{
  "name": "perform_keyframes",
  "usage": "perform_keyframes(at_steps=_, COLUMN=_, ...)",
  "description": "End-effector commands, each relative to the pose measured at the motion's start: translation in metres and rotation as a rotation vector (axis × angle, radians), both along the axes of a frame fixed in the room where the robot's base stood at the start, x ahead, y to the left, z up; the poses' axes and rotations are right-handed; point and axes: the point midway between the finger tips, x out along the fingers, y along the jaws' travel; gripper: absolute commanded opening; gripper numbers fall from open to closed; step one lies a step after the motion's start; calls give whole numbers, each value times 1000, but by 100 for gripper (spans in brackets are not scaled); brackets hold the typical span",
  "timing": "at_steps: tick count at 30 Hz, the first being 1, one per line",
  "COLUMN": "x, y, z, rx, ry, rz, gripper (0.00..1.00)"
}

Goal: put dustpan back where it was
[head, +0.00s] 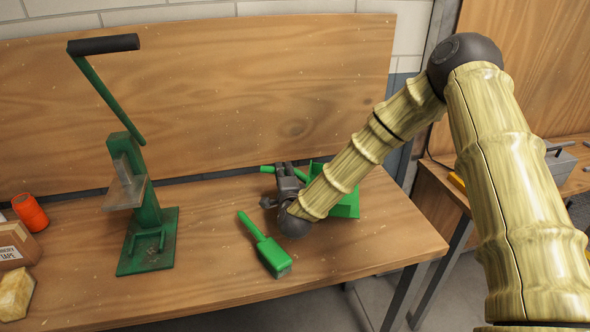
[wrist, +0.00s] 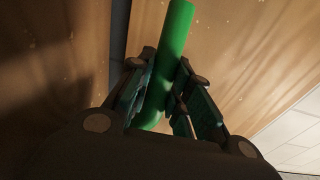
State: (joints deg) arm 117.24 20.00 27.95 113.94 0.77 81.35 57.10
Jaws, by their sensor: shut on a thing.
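The green dustpan (head: 347,205) is at the right part of the wooden workbench (head: 205,265), partly hidden behind my arm. My gripper (head: 284,172) is shut on its green handle, which points left towards the backboard. In the wrist view the handle (wrist: 176,30) runs up between the two fingers of my gripper (wrist: 168,85). I cannot tell whether the pan touches the bench top.
A green brush (head: 270,255) lies in front of my gripper. A green press (head: 148,215) with a raised lever stands to the left. An orange roll (head: 30,212), a box (head: 14,243) and a yellowish block (head: 15,293) are at far left. The wooden backboard (head: 235,90) rises close behind.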

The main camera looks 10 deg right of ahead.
Motion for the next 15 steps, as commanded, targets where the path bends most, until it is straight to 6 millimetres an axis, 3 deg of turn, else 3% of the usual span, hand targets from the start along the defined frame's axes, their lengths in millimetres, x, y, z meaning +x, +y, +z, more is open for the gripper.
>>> perform_keyframes(at_steps=9, x=45, y=-40, z=-2, rx=0, ry=-2, rz=0, gripper=0)
perform_keyframes(at_steps=15, x=56, y=-48, z=-6, rx=0, ry=-1, rz=4, gripper=0)
